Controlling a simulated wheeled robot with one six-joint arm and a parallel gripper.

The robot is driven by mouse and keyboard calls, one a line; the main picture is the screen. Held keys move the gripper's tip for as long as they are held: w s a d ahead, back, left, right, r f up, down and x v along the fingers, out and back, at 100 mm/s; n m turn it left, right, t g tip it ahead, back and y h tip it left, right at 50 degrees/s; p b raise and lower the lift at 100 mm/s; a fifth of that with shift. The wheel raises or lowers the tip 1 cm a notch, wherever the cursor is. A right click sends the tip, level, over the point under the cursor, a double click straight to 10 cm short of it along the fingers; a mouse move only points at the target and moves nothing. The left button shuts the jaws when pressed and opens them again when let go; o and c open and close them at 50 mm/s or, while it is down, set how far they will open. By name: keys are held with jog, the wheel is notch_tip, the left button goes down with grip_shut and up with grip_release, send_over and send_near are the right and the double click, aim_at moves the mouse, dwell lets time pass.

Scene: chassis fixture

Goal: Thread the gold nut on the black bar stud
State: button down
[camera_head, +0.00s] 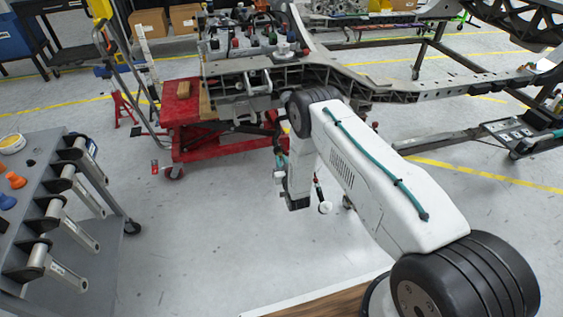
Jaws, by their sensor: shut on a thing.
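My arm reaches forward over the open floor, and its wrist hangs down in front of the red lift cart. My gripper (298,203) is at the low end of the wrist, small and dark in this view. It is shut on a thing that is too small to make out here. I cannot pick out the gold nut. I cannot pick out the black bar stud either; the grey chassis frame (335,77) spans the back, partly hidden behind my arm.
A grey tool cart (55,165) with protruding cylinders stands at the left edge. A wood-topped surface (335,303) lies at the bottom. Floor between them is clear.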

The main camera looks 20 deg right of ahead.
jog(key=m, duration=0.4)
jog(key=shift+m, duration=1)
jog(key=shift+m, duration=1.2)
jog(key=m, duration=0.4)
jog(key=shift+m, duration=0.3)
